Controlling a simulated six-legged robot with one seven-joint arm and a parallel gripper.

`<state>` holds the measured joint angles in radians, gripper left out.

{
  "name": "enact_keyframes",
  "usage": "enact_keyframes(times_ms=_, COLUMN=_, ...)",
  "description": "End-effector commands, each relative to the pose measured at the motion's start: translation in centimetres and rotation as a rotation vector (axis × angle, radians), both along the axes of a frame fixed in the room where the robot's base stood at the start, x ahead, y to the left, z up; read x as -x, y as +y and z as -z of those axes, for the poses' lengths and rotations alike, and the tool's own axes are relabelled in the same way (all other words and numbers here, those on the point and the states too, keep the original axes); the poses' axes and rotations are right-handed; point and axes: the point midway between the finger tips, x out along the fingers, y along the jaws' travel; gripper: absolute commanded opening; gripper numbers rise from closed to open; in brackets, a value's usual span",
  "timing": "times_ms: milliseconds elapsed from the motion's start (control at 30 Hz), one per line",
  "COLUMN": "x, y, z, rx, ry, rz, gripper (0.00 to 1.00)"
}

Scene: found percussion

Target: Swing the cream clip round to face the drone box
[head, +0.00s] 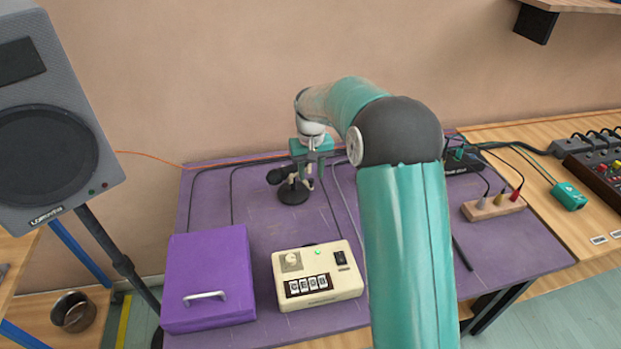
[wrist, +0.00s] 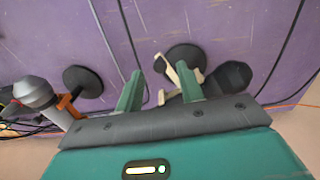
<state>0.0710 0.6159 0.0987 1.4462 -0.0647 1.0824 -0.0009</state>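The cream clip (wrist: 164,72) is on a small desk stand with a round black base (wrist: 186,56), and a black microphone (wrist: 228,78) sits beside it. My gripper (wrist: 158,78) is open, its two green fingers apart. The clip's cream parts lie between the fingers and by the right one; I cannot tell whether they touch. In the head view my gripper (head: 308,168) is above the stand's base (head: 293,192), hiding part of the clip. The drone box appears to be the cream box (head: 318,275) with a knob, switch and letter windows, at the table's front.
A purple case (head: 209,279) with a handle stands left of the cream box on the purple table (head: 250,200). A second microphone (wrist: 34,92) with an orange clip shows in the wrist view. Cables cross the table. A wooden block with plugs (head: 492,207) is at right.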

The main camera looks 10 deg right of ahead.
Motion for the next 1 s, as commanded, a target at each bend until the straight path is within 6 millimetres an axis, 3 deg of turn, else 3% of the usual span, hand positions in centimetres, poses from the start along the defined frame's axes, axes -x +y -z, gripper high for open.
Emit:
enact_keyframes(times_ms=200, x=-0.1, y=0.1, z=2.7, rx=0.000, ry=0.000, rz=0.002, gripper=0.38)
enact_keyframes(times_ms=533, x=-0.1, y=0.2, z=3.1, rx=0.000, ry=-0.001, rz=0.002, gripper=0.38)
enact_keyframes(times_ms=733, x=-0.1, y=0.2, z=3.1, rx=0.000, ry=-0.001, rz=0.002, gripper=0.00)
enact_keyframes(times_ms=1000, x=-0.1, y=0.1, z=3.1, rx=0.000, ry=-0.001, rz=0.000, gripper=0.00)
